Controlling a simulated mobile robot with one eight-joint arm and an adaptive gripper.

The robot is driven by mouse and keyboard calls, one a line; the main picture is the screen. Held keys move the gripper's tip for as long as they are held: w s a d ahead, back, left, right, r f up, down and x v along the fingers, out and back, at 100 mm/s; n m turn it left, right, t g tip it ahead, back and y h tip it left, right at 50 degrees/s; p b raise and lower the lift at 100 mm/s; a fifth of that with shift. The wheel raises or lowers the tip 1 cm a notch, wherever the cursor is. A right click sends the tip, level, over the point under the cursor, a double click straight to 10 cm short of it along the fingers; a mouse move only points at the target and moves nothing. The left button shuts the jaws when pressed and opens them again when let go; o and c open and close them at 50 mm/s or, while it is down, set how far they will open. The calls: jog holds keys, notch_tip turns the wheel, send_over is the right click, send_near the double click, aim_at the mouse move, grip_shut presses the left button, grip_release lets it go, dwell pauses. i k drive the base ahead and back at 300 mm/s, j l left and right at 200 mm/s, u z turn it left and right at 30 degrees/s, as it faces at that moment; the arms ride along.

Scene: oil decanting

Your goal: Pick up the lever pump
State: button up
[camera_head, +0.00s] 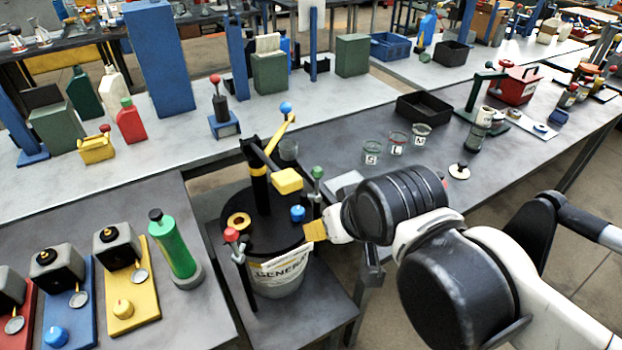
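The lever pump (259,186) stands upright on the black lid of a pail. It has a black column with a yellow band, a yellow lever rising to a blue ball, and a yellow block at its right side. The pail (277,282) is pale, with partly readable lettering, on a low grey stand. My gripper (330,226) is at the right edge of the lid, beside the pump column and apart from it. A small yellow piece shows at its tip; I cannot tell what it belongs to. My wrist hides most of the gripper, so its opening is unclear.
Clamps with a red knob (232,236) and a green knob (318,173) stand at the lid's edge. A green cylinder (174,246) stands left. Glass jars (371,152) stand behind my arm.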

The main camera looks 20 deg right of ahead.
aim_at(162, 228)
jog(key=k+j+z, duration=0.15)
jog(key=k+j, duration=0.15)
jog(key=j, duration=0.2)
jog(key=k+j+z, duration=0.1)
jog(key=k+j, duration=0.2)
jog(key=j, duration=0.2)
